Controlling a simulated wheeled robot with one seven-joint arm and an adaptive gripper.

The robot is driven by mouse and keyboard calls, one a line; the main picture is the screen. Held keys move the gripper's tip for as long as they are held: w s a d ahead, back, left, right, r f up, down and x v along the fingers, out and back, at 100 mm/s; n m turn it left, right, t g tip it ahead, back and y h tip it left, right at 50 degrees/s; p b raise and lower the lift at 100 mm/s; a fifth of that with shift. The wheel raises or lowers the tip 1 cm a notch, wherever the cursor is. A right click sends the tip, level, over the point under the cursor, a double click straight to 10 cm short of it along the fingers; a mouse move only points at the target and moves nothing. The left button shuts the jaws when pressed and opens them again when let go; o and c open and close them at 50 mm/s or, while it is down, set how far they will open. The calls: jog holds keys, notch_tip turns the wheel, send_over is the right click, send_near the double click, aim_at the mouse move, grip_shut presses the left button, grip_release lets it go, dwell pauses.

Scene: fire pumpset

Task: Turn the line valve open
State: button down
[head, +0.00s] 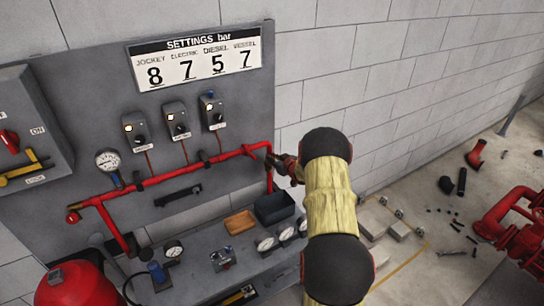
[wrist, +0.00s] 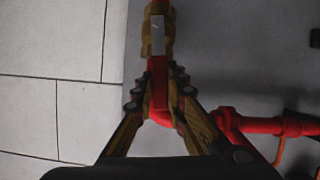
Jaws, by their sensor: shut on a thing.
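In the wrist view, the line valve has a brass-coloured body (wrist: 147,36) with a grey plate on its front, set in a red pipe run. My gripper (wrist: 159,82) has its two fingers closed on a narrow red part beside the body, which looks like the valve lever. This red part lines up with the pipe; lever and pipe are hard to tell apart here. In the head view, my gripper (head: 284,166) is at the right end of the red pipe, by the panel's right edge. My arm hides part of this spot, and the lever is not clear there.
The red pipe (head: 170,181) runs across the grey panel (head: 75,105), with a gauge (head: 108,161) and several switch boxes above it. A bench (head: 205,260) below holds gauges, a dark bin (head: 274,207) and an orange tray (head: 240,222). Red pump parts (head: 512,220) lie right.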

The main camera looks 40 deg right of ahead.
dwell(0.4)
jog(key=c, duration=1.8)
grip_release()
jog(key=shift+o, duration=0.2)
jog(key=v, duration=1.2)
